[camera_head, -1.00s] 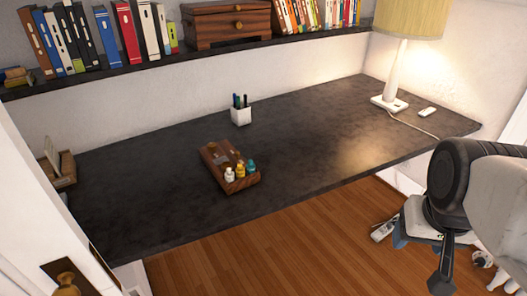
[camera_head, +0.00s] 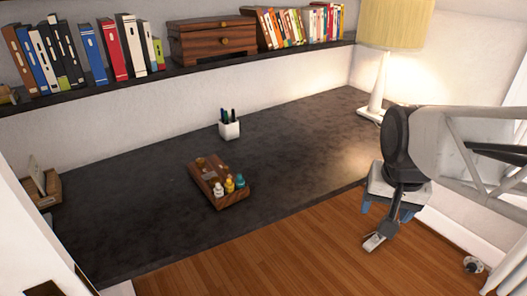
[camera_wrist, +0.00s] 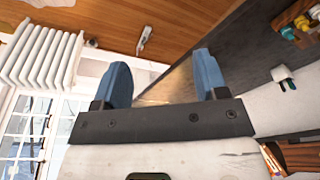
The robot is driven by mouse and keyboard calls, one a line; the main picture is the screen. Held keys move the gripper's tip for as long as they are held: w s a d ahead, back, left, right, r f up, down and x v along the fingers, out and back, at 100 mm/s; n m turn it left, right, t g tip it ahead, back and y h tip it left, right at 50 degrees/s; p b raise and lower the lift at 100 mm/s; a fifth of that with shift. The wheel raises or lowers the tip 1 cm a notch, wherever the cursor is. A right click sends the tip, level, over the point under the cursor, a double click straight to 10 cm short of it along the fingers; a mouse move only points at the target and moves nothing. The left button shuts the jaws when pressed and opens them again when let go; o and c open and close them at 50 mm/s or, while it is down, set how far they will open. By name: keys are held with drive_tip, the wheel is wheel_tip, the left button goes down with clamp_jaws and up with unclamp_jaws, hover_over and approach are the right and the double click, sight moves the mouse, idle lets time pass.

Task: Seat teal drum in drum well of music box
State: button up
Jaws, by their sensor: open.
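The music box (camera_head: 209,187) is a small dark wooden box on the dark desk, left of the middle in the head view. Three small drums stand in a row along its right end: a white one (camera_head: 218,189), a yellow one (camera_head: 229,185) and the teal drum (camera_head: 240,181). The drum well cannot be made out. The teal drum also shows at the upper right of the wrist view (camera_wrist: 288,33). My gripper (camera_wrist: 163,76) has two blue fingers spread apart with nothing between them. It hangs by the desk's right front edge, well away from the box.
A white pen cup (camera_head: 229,129) stands behind the box. A lamp (camera_head: 376,98) stands at the desk's far right. A bookshelf (camera_head: 190,62) overhangs the back. The desk around the box is clear. A radiator (camera_wrist: 40,55) shows in the wrist view.

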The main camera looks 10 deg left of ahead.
drive_tip(key=w+a+m, duration=0.2)
drive_tip(key=w+a, duration=0.4)
drive_tip(key=w, duration=0.4)
drive_tip(key=m+g+h, duration=0.1)
drive_tip(key=m, duration=0.6)
hover_over(239, 176)
drive_tip(key=f, duration=1.8)
drive_tip(key=shift+s+f, duration=0.2)
drive_tip(key=shift+s, duration=0.05)
drive_tip(key=shift+w+a+f, duration=0.15)
drive_tip(key=shift+a+f, duration=0.15)
drive_tip(key=shift+a, duration=0.1)
drive_tip(key=shift+d+f, duration=0.15)
drive_tip(key=shift+f, duration=1.15)
